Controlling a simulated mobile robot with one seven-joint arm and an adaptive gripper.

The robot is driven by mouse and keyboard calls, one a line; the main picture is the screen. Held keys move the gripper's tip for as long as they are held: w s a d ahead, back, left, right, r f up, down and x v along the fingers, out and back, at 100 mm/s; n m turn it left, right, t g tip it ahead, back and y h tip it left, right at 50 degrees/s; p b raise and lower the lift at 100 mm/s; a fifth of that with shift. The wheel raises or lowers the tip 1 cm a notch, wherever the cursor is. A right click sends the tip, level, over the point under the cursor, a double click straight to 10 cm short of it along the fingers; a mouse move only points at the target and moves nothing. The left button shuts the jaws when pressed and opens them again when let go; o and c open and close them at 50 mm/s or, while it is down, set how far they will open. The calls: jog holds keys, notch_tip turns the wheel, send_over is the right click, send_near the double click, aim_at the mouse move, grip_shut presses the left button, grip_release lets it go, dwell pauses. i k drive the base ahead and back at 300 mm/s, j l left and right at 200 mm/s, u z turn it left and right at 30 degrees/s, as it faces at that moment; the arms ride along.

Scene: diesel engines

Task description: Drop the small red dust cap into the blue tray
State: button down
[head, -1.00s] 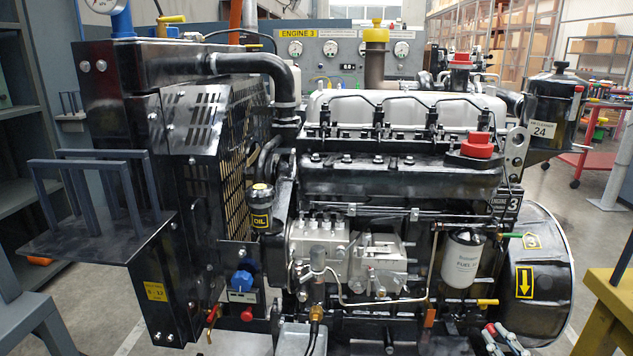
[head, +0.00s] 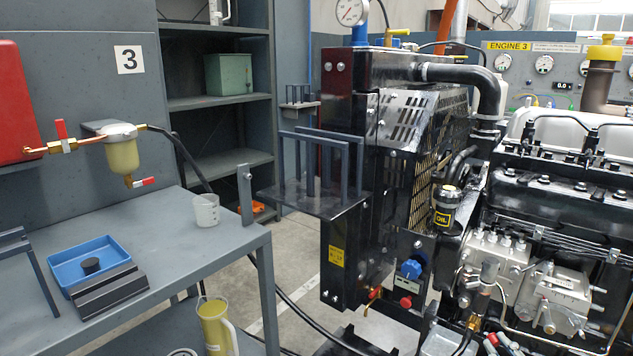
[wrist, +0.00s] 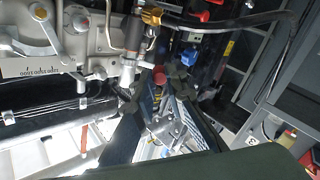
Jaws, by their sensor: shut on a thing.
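The small red dust cap (wrist: 159,77) shows in the wrist view between the dark fingertips of my gripper (wrist: 154,91), which is shut on it. The gripper is in front of the engine's side, apart from the tray. The blue tray (head: 112,252) is on the grey bench at the left of the head view. A black round piece (head: 91,265) lies in it. I cannot make out my gripper in the head view.
The grey bench (head: 215,245) also holds a dark ribbed block (head: 110,290) in front of the tray and a clear beaker (head: 206,210). A filter bowl (head: 122,155) hangs above. The engine (head: 545,215) and its dark shelf bracket (head: 315,200) stand to the right.

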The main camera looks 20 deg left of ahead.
aim_at(109, 260)
jog(key=u, duration=1.1)
jog(key=k+j+u, duration=0.25)
jog(key=k+j, duration=0.15)
